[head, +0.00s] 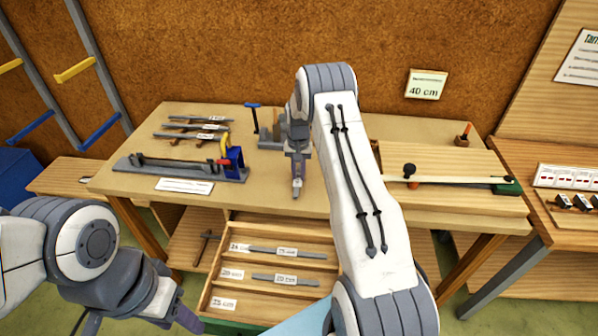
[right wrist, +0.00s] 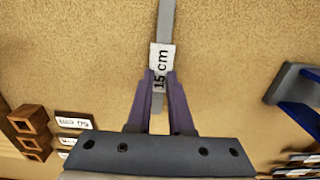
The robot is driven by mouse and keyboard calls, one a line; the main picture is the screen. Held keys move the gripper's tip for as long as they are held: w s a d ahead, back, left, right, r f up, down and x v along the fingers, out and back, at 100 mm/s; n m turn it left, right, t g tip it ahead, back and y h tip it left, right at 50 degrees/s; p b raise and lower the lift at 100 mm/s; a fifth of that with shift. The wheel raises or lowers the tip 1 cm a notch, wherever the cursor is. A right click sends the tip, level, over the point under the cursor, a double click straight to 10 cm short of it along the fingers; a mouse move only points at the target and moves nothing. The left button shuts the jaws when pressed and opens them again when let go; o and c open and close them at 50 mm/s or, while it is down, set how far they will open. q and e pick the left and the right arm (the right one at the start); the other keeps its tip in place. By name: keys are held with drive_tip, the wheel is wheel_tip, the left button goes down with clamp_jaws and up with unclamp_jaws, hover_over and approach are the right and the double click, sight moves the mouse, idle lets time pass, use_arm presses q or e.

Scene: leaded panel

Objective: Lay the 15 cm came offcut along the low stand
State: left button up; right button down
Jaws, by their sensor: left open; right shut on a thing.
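My right gripper (head: 297,188) is above the middle of the workbench in the head view. In the right wrist view its fingers (right wrist: 158,100) are shut on a grey came strip (right wrist: 165,20) with a white "15 cm" label. The strip is hard to make out in the head view. At the back left, several grey strips (head: 190,125) with white labels lie on small brown supports (head: 176,140); this looks like the low stand, though I cannot be sure. My left gripper (head: 175,312) is open and empty at the lower left, away from the bench.
A long grey fixture (head: 150,164) with a blue clamp (head: 234,160) lies at the bench's front left. A blue-handled tool (head: 252,118) stands behind my right gripper. An open drawer (head: 215,270) below holds labelled strips. A wooden board (head: 450,190) covers the bench's right.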

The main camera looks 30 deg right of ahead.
drive_tip(key=shift+f, duration=0.25)
drive_tip(key=shift+f, duration=0.2)
drive_tip(key=c, duration=0.8)
unclamp_jaws()
